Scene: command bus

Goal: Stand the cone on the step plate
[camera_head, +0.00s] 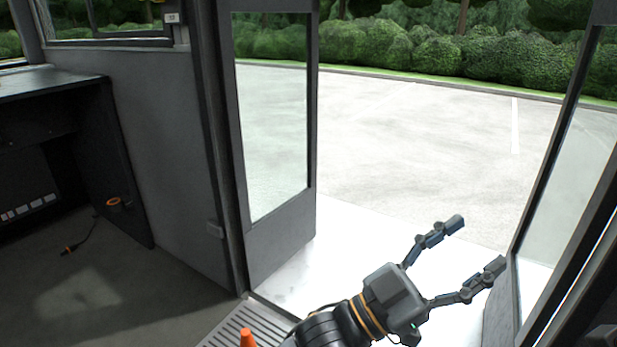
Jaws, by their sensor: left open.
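An orange cone (248,338) shows only its tip at the bottom edge of the head view, in front of a grey ribbed step plate (229,327). The rest of the cone is cut off, so I cannot tell what it stands on. My left gripper (481,244) is open, its two fingers spread and empty. It reaches out through the doorway, to the right of the cone and apart from it. My right gripper is not in view.
Open glass door leaves stand at the left (272,150) and right (560,190) of the doorway. My left gripper's lower finger is close to the right leaf in the picture. A dark desk (125,165), a cable (82,238) and an orange ring (113,203) are at left. Pavement outside is clear.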

